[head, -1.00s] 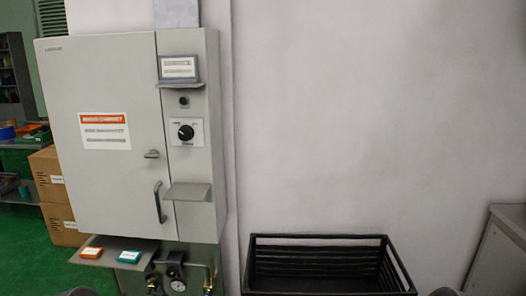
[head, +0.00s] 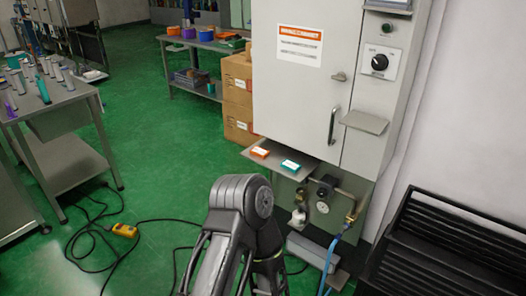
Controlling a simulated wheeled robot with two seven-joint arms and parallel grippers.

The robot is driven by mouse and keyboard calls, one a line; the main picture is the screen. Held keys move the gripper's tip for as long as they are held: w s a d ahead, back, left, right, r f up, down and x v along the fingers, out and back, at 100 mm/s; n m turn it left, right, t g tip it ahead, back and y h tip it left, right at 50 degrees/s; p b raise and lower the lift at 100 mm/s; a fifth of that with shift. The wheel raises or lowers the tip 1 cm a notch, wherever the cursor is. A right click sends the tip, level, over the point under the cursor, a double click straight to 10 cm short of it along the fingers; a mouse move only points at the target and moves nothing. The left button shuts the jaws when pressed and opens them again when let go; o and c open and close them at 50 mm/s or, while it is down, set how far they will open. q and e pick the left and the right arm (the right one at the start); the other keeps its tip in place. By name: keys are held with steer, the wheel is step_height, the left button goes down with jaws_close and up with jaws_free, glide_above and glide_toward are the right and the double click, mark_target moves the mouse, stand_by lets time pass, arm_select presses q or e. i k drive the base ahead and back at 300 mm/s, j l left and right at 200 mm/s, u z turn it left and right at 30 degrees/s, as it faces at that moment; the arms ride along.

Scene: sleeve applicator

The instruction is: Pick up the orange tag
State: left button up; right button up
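The orange tag (head: 259,152) is a small flat block with a white label. It lies on the left part of a small grey shelf (head: 310,165) that juts out below the cabinet door. A teal tag (head: 290,165) with a white label lies to its right on the same shelf, apart from it. A dark grey link of my own arm rises from the bottom middle, in front of and below the shelf. No fingertips of either gripper show. Nothing touches the orange tag.
The grey cabinet (head: 300,85) stands above the shelf, with gauges and a blue hose below. A black crate (head: 450,225) is at the lower right. Cardboard boxes (head: 238,85) stand behind. A table with upright tools (head: 60,95) is at left. A cable and yellow box (head: 125,230) lie on the green floor.

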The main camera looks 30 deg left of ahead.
mark_target(258, 150)
steer(key=i+j+z, duration=0.15)
steer(key=j, duration=0.2)
steer(key=i+j+z, duration=0.25)
steer(key=j, duration=0.45)
steer(key=j+z, duration=0.15)
steer(key=j, duration=0.3)
steer(key=k+j+z, duration=0.15)
steer(key=j, duration=0.25)
steer(key=k+j+z, duration=0.2)
steer(key=j, duration=0.25)
steer(key=j+z, duration=0.15)
steer(key=j, duration=0.3)
steer(key=k+j+z, duration=0.15)
steer(key=j, duration=0.2)
steer(key=k+j+z, duration=0.15)
steer(key=j, duration=0.25)
steer(key=k, duration=0.05)
